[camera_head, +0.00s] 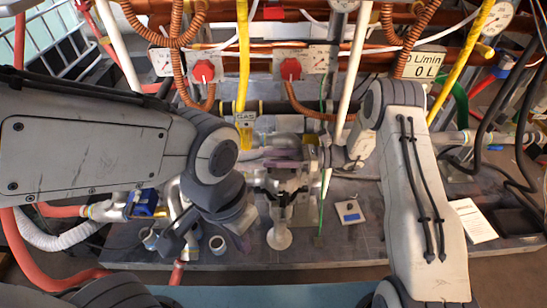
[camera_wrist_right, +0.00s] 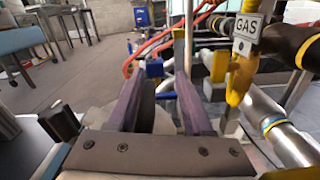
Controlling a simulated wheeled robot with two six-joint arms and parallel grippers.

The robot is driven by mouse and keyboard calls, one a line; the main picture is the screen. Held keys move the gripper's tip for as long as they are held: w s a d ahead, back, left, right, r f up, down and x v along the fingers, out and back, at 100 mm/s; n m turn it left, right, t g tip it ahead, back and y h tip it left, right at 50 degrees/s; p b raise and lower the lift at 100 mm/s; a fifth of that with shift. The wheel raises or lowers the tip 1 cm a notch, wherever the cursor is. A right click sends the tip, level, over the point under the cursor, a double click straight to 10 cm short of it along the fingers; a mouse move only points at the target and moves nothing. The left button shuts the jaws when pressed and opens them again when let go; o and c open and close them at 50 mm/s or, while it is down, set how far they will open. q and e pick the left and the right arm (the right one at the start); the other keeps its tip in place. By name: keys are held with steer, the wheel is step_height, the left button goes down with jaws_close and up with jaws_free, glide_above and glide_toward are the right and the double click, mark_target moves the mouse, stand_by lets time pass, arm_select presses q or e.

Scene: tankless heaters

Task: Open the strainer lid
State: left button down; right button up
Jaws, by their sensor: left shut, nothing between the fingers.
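The strainer (camera_head: 281,236) is a metal fitting at the centre of the head view, with a pale cylindrical lower end. I cannot clearly tell its lid from the dark and metal parts above it. My right gripper (camera_head: 272,166) reaches in from the right, just above the strainer body and partly covering it. My left gripper (camera_head: 168,245) is shut and empty, pointing down-left, left of the strainer.
A yellow GAS pipe (camera_head: 243,60) and red valves (camera_head: 291,69) stand behind the strainer. A blue-handled valve (camera_head: 144,203) and small cups (camera_head: 218,245) are near my left gripper. A small white square plate (camera_head: 350,212) lies to the right of the strainer.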

steer(key=d+p, duration=0.2)
steer(key=d, duration=0.8)
steer(key=shift+d, duration=0.3)
